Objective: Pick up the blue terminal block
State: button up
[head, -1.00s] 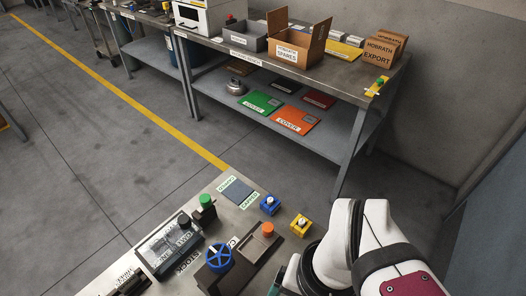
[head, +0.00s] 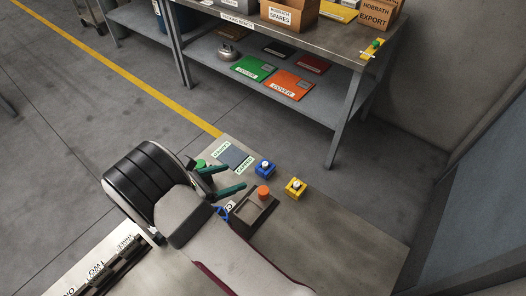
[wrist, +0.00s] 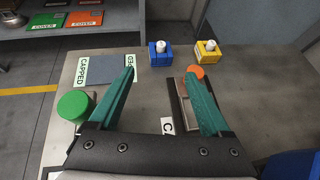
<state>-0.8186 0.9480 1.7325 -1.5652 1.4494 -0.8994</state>
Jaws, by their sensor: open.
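The blue terminal block (head: 265,168), a small blue cube with a white round top, stands on the grey bench near its far edge. It also shows in the wrist view (wrist: 160,54), beyond the fingertips and roughly between their lines. My gripper (head: 228,179) is open, with two teal fingers pointing towards the block, and nothing is between them. The gripper also shows in the wrist view (wrist: 160,72). The fingers are short of the block and apart from it.
A yellow block (head: 295,187) stands right of the blue one. An orange cap (head: 263,192) on a dark holder sits near my right finger. A green cap (wrist: 75,105) is left of my fingers. A grey pad (wrist: 110,70) labelled CAPPED lies left of the blue block.

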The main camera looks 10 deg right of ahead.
aim_at(263, 167)
jog(key=x, duration=1.4)
jog(key=shift+d+f, duration=0.2)
jog(key=c, duration=1.3)
